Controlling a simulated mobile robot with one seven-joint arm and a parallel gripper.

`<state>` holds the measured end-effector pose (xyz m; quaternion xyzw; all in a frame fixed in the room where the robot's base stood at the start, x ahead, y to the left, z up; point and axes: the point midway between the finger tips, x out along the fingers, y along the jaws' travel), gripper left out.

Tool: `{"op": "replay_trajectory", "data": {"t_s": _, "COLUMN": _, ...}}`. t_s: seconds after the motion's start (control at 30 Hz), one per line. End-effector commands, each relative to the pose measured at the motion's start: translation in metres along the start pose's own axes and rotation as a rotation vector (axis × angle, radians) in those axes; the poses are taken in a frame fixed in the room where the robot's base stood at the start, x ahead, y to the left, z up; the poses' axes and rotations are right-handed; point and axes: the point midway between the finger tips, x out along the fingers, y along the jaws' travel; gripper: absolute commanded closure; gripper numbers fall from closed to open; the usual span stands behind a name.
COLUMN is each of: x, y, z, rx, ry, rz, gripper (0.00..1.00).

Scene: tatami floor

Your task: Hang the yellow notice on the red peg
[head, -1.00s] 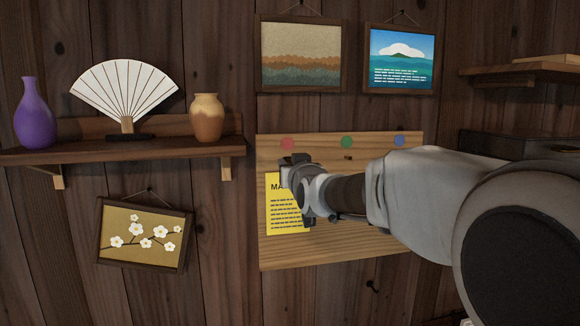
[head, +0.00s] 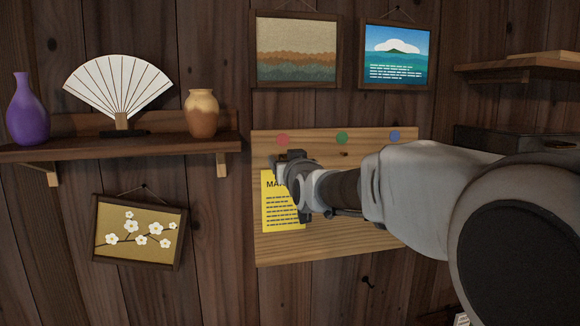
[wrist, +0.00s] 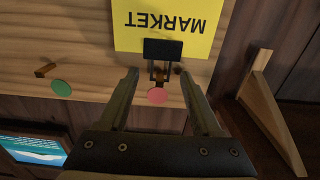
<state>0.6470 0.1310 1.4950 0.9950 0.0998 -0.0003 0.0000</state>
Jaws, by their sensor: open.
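The yellow notice (head: 282,214) lies against the wooden board (head: 340,245), under the red dot (head: 283,139). In the wrist view the notice (wrist: 168,22) appears upside down, reading MARKET, with a black clip (wrist: 163,49) on its top edge. Thin wire loops of the clip reach to the peg (wrist: 186,78) beside the red dot (wrist: 157,96). I cannot tell for sure whether they go around it. My gripper (wrist: 158,78) is open, its fingers apart on either side of the loops and peg. In the head view my gripper (head: 291,160) hides the peg and clip.
Green (head: 342,138) and blue (head: 394,136) dots sit right of the red one. A shelf (head: 120,146) with a purple vase, a fan and a tan jar is at left. Framed pictures hang above and lower left. Another shelf (head: 520,68) is at right.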

Motion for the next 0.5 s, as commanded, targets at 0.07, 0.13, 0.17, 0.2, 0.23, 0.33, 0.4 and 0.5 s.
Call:
{"op": "replay_trajectory", "data": {"t_s": 0.07, "x": -0.006, "y": 0.0, "z": 0.001, "rx": 0.0, "ry": 0.0, "rz": 0.0, "gripper": 0.34}}
{"op": "replay_trajectory", "data": {"t_s": 0.13, "x": -0.013, "y": 0.0, "z": 0.001, "rx": 0.0, "ry": 0.002, "rz": 0.0, "gripper": 0.34}}
{"op": "replay_trajectory", "data": {"t_s": 0.17, "x": -0.017, "y": 0.0, "z": 0.001, "rx": 0.0, "ry": 0.002, "rz": 0.001, "gripper": 0.34}}
{"op": "replay_trajectory", "data": {"t_s": 0.2, "x": -0.024, "y": 0.0, "z": 0.001, "rx": 0.0, "ry": 0.002, "rz": 0.001, "gripper": 0.34}}
{"op": "replay_trajectory", "data": {"t_s": 0.23, "x": -0.029, "y": 0.0, "z": 0.002, "rx": 0.0, "ry": 0.003, "rz": 0.001, "gripper": 0.34}}
{"op": "replay_trajectory", "data": {"t_s": 0.33, "x": -0.046, "y": 0.0, "z": 0.001, "rx": -0.001, "ry": 0.004, "rz": 0.001, "gripper": 0.34}}
{"op": "replay_trajectory", "data": {"t_s": 0.4, "x": -0.058, "y": 0.0, "z": 0.002, "rx": -0.001, "ry": 0.004, "rz": 0.001, "gripper": 0.34}}
{"op": "replay_trajectory", "data": {"t_s": 0.5, "x": -0.075, "y": 0.0, "z": 0.002, "rx": -0.001, "ry": 0.002, "rz": 0.001, "gripper": 0.34}}
